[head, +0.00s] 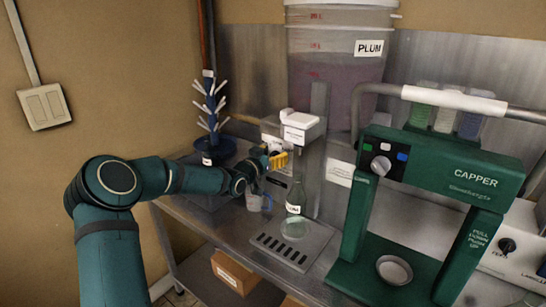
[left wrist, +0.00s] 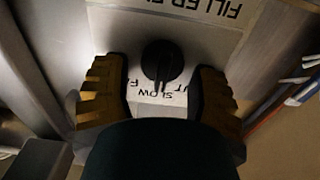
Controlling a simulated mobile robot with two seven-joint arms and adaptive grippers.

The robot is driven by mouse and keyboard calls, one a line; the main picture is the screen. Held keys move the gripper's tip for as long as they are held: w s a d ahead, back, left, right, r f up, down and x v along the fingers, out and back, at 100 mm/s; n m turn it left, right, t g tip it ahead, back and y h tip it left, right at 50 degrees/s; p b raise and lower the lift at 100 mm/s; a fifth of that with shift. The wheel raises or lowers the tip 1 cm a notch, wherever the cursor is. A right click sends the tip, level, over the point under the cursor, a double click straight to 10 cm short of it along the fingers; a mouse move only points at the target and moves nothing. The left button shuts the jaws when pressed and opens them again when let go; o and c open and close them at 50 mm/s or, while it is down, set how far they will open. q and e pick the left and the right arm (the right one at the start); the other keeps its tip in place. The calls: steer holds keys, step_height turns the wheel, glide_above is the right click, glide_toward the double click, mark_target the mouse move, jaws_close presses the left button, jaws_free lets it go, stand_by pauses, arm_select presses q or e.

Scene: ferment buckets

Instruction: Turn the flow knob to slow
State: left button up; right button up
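The flow knob (left wrist: 162,62) is a round black knob with a raised grip bar, on the pale front panel of the filler. It shows in the left wrist view, where the panel lettering is upside down and SLOW (left wrist: 157,93) is readable beside the knob. Its bar stands roughly upright in that view; I cannot tell which mark it points to. My left gripper (left wrist: 157,72) has its yellow-padded fingers apart, one on each side of the knob, with gaps to it. In the head view my left gripper (head: 277,160) is at the white filler (head: 300,127) and hides the knob.
A bottle (head: 296,196) stands below the filler by a drip grate (head: 292,250). A clear jug (head: 256,200) is under my left wrist. A blue bottle tree (head: 210,115) stands behind left, the green capper (head: 455,180) right, and the PLUM bucket (head: 335,75) behind.

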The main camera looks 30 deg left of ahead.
arm_select(q)
steer(key=shift+f, duration=0.15)
steer(key=shift+s+a, duration=0.1)
steer(key=shift+s, duration=0.2)
steer(key=s, duration=1.1)
steer(key=shift+s+a, duration=0.2)
steer(key=shift+a, duration=0.15)
